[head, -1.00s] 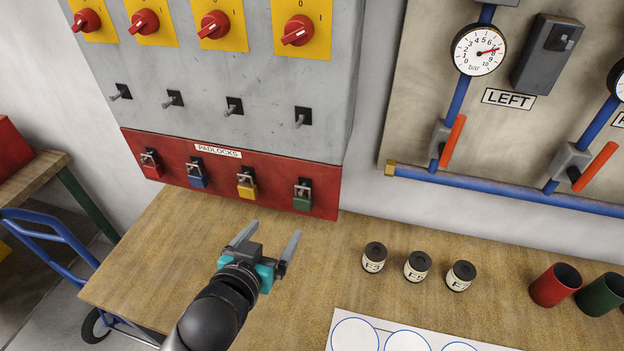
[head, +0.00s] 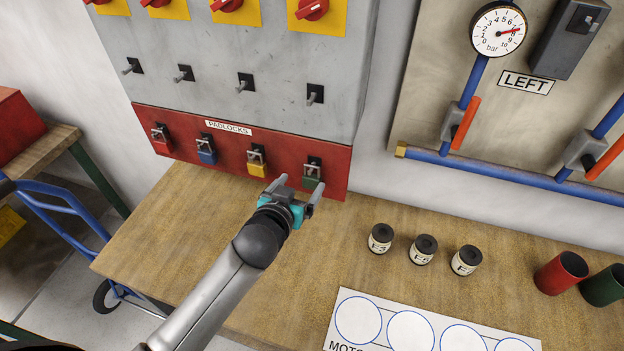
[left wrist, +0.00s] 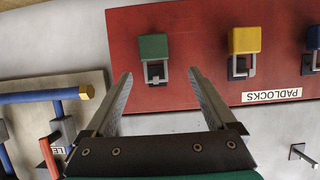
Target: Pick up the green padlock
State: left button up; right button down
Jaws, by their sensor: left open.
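The green padlock (head: 312,182) hangs at the right end of the red padlock board, partly hidden behind my left gripper in the head view. In the left wrist view the green padlock (left wrist: 153,47) shows upside down, its body and shackle clear, ahead of the gap between the fingers. My left gripper (head: 298,182) is open and empty, its fingers pointing at the board just in front of the padlock. The fingers (left wrist: 158,80) stand one to each side of the padlock's line in the wrist view. I see no contact. My right gripper is not in view.
A yellow padlock (head: 257,168) hangs close beside the green one, with blue (head: 206,155) and red (head: 161,143) padlocks further left. Metal pegs (head: 314,94) stick out above. Small labelled canisters (head: 422,249) stand on the wooden bench (head: 190,220).

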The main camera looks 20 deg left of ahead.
aim_at(315, 171)
pick_arm(q)
jog(key=shift+d+x, duration=0.2)
jog(key=shift+x, duration=1.1)
jog(key=shift+d+x, duration=0.2)
jog(key=shift+x, duration=1.05)
grip_shut()
